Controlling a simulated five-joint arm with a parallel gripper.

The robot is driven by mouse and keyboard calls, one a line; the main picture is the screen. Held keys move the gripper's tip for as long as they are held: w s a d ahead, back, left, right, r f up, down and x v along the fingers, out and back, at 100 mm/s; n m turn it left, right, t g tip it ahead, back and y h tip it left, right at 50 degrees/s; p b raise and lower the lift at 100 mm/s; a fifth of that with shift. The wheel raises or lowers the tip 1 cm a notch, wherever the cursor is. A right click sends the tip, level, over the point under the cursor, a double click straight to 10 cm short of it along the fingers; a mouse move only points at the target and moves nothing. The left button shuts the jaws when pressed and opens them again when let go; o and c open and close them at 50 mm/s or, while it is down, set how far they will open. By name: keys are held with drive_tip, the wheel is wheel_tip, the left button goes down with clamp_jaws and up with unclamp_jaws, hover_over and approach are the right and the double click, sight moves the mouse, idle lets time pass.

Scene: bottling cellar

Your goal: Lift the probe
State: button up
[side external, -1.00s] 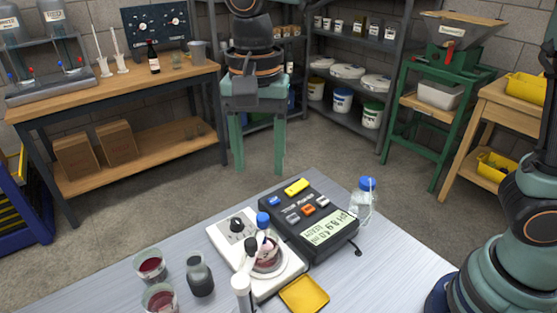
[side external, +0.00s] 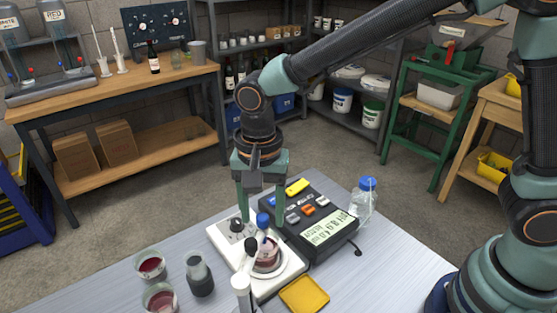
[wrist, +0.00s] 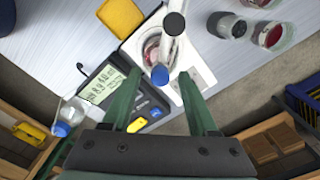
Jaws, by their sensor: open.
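The probe (side external: 262,220) has a blue cap and stands tilted in a beaker of red liquid (side external: 267,258) on a white stirrer plate (side external: 284,284). In the wrist view the blue cap (wrist: 160,74) shows just beyond my fingertips, and a white holder arm (wrist: 173,24) lies over the beaker. My gripper (side external: 262,210) is open and empty, its green fingers pointing down behind and above the probe. In the wrist view its fingers (wrist: 160,90) spread to either side of the cap. The lower end of the probe is hard to make out.
A pH meter (side external: 330,229) stands beside the stirrer, with a wash bottle (side external: 363,205) to its right. Bare table lies front right.

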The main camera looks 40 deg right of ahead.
clamp_jaws()
drive_tip(key=shift+r, duration=0.1)
idle(1.2)
